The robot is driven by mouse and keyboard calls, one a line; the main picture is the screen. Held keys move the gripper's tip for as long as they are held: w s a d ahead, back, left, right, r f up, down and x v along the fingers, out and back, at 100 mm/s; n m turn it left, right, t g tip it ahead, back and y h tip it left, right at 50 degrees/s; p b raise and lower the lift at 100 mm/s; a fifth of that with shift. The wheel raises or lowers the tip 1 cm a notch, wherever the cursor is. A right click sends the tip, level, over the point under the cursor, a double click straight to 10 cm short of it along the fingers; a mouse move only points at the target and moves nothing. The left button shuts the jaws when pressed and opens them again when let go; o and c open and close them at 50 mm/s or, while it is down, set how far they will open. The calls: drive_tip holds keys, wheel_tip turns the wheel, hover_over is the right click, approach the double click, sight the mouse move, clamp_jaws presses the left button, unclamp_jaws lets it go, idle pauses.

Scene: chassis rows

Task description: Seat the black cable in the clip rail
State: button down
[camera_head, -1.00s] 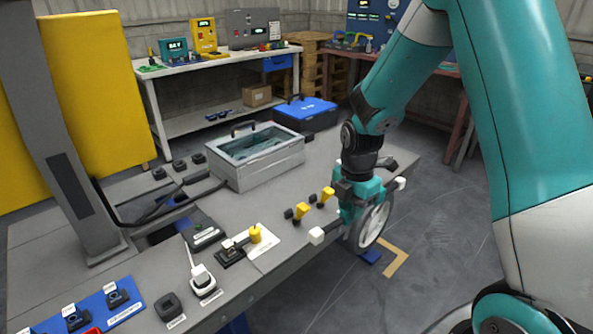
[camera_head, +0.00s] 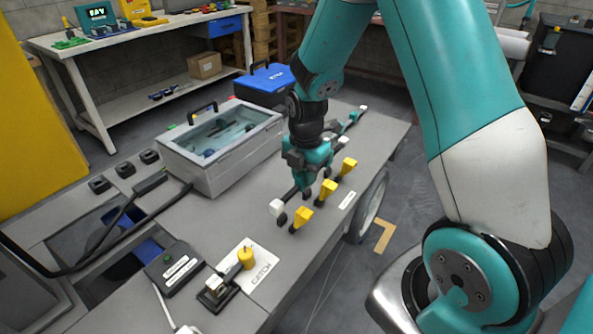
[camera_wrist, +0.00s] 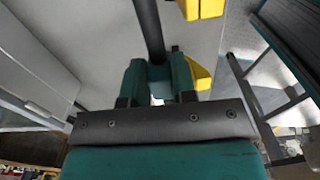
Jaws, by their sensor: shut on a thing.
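The black cable (camera_head: 288,195) has white end blocks, one near (camera_head: 277,208) and one far (camera_head: 344,142). My gripper (camera_head: 305,190) points down over the bench, shut on the cable's middle. The clip rail shows as a row of yellow clips (camera_head: 327,189) along the bench's right edge. The cable lies left of the clips, roughly parallel to the row. In the wrist view, the cable (camera_wrist: 150,30) runs up from between my teal fingers (camera_wrist: 160,85), beside the yellow clips (camera_wrist: 203,8) on its right, apart from them. Its height above the bench is unclear.
A grey glass-lidded case (camera_head: 220,150) stands left of my gripper, with a blue toolbox (camera_head: 265,82) behind. Bare bench lies between case and clips.

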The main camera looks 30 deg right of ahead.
drive_tip(key=shift+a+f+b, duration=0.1)
drive_tip(key=shift+f+b, duration=0.25)
drive_tip(key=shift+f, duration=0.1)
wheel_tip(320, 180, down, 6)
drive_tip(key=b, duration=0.5)
drive_tip(key=shift+b, duration=0.35)
drive_tip(key=shift+r+p, duration=0.15)
drive_tip(key=shift+p, duration=0.4)
drive_tip(key=shift+f, duration=0.2)
drive_tip(key=shift+f+b, duration=0.7)
drive_tip(key=shift+f, duration=0.2)
drive_tip(key=shift+c, duration=0.2)
unclamp_jaws()
drive_tip(key=shift+r+p, duration=0.2)
drive_tip(key=shift+p, duration=0.25)
